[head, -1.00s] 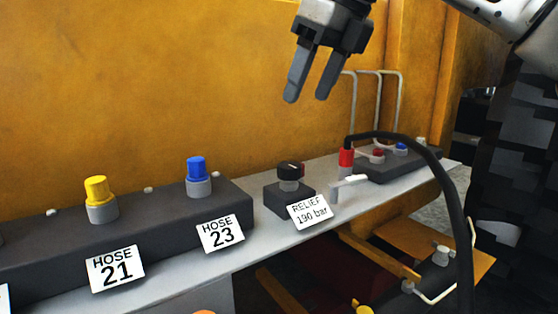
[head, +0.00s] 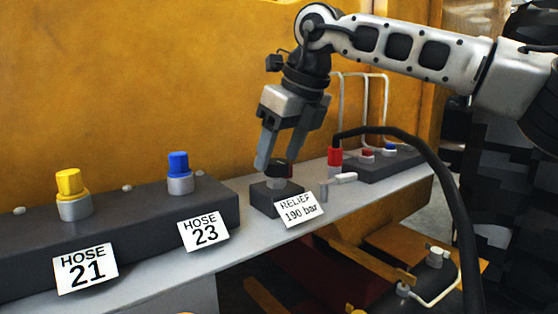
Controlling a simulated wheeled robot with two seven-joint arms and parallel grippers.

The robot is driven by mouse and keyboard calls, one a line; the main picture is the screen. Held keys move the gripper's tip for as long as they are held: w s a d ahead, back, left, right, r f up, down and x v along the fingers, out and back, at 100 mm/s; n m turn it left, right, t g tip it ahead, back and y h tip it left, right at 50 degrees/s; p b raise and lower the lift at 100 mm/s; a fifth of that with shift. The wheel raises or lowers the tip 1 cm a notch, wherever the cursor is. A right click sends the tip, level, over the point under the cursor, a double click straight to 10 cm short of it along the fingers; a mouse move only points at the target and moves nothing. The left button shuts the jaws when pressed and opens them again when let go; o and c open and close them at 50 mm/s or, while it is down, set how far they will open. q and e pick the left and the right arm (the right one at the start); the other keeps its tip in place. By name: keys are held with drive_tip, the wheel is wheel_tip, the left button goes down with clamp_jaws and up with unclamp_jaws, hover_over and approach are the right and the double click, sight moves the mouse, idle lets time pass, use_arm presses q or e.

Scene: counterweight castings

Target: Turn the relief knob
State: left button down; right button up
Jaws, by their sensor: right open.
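The relief knob (head: 278,171) is a small dark cap on a grey stem, on a dark square block. A white label reading "RELIEF 190 bar" (head: 298,209) is on the block's front. My right gripper (head: 276,165) points down at the knob, with its fingers apart and their tips at the height of the cap. One finger is left of the knob and the other is right of or behind it. I cannot tell whether either finger touches it. My left gripper is not in the head view.
A dark block to the left carries a yellow-capped fitting (head: 70,193) and a blue-capped fitting (head: 179,172), labelled HOSE 21 and HOSE 23. Right of the knob stand a red connector (head: 335,156) with a black hose (head: 440,166) and a white lever (head: 343,178). The yellow wall is close behind.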

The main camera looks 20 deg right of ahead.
drive_tip(key=shift+w+a+f, duration=0.1)
drive_tip(key=shift+w+f, duration=0.05)
drive_tip(key=shift+f, duration=0.3)
drive_tip(key=c, duration=1)
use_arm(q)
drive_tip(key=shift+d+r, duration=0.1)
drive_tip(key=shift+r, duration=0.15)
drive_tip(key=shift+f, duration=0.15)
